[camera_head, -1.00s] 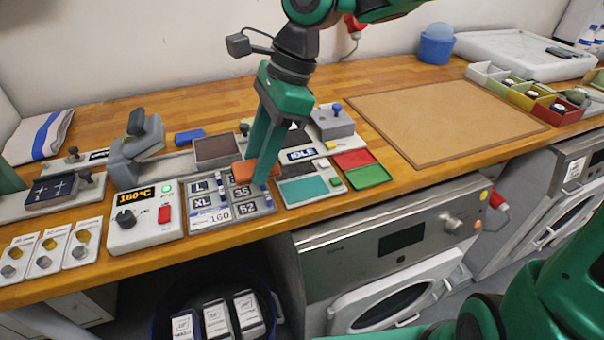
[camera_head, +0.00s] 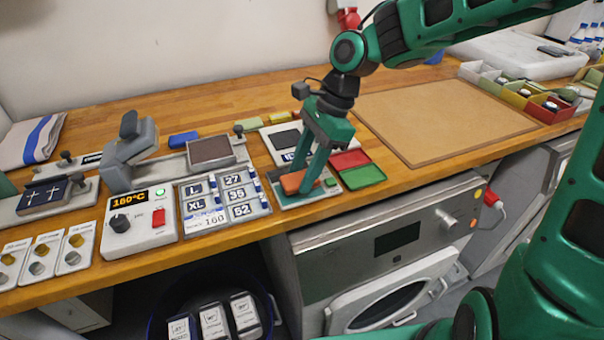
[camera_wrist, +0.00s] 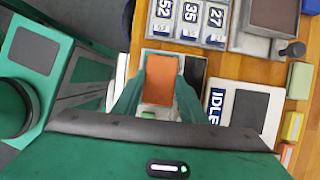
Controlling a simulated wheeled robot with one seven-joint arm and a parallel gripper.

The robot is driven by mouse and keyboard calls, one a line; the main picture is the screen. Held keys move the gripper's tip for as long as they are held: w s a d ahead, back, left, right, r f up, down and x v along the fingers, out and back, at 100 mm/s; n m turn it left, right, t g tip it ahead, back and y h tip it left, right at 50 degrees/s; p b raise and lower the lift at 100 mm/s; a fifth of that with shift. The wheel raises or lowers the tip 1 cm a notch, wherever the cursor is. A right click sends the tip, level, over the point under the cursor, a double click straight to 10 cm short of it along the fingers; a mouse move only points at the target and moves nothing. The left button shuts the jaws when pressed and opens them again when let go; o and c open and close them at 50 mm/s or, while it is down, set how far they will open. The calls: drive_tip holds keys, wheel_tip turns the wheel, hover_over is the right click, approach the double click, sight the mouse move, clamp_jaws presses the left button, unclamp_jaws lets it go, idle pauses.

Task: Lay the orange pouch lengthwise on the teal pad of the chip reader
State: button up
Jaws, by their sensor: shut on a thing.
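The orange pouch (camera_head: 292,183) is between the fingers of my gripper (camera_head: 308,182), which is shut on it. In the wrist view the pouch (camera_wrist: 161,80) runs lengthwise between the two green fingers (camera_wrist: 160,95). The pouch is over the chip reader (camera_head: 283,201), the grey unit near the counter's front edge. Its teal pad is mostly hidden by the pouch and fingers. I cannot tell whether the pouch touches the pad or is held just above it.
The size-label board (camera_head: 222,215) is close on the left. A red tray (camera_head: 350,160) and a green tray (camera_head: 362,177) are close on the right. An IDLE display (camera_head: 287,157) is behind. The brown board (camera_head: 440,120) farther right is bare.

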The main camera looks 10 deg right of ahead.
drive_tip(key=shift+f, duration=0.75)
drive_tip(key=o, duration=1.1)
drive_tip(key=shift+c, duration=0.2)
drive_tip(key=shift+r, duration=0.1)
drive_tip(key=v, duration=1.2)
